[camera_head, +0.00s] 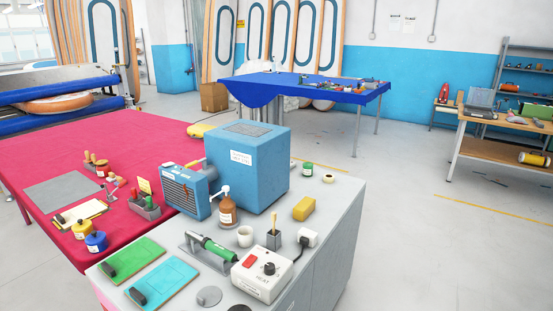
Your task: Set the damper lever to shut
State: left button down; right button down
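A blue metal box (246,172) with a white label and a dark grille on top stands on the grey cabinet top (325,213). At its left front is a smaller blue louvred unit (181,195) with a handle on top. Neither of my grippers shows in the head view.
In front stand a brown pump bottle (227,211), a white cup (245,236), a green hot-air tool (218,247) and a white control box (263,275) with a knob. A red-topped table (110,159) adjoins at left. Open floor lies right.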

aim_at(191, 164)
jog(key=i+j+z, duration=0.15)
jog(key=j+z, duration=0.2)
jog(key=j, duration=0.15)
jog(key=i+j+z, duration=0.1)
jog(key=j+z, duration=0.25)
jog(key=j, duration=0.2)
jog(key=j+z, duration=0.35)
jog(key=j, duration=3.1)
jog(key=k+u, duration=0.2)
jog(key=u, duration=0.15)
jog(key=k+j+u, duration=0.15)
jog(key=u, duration=0.2)
jog(key=k+j+u, duration=0.15)
jog(key=u, duration=0.2)
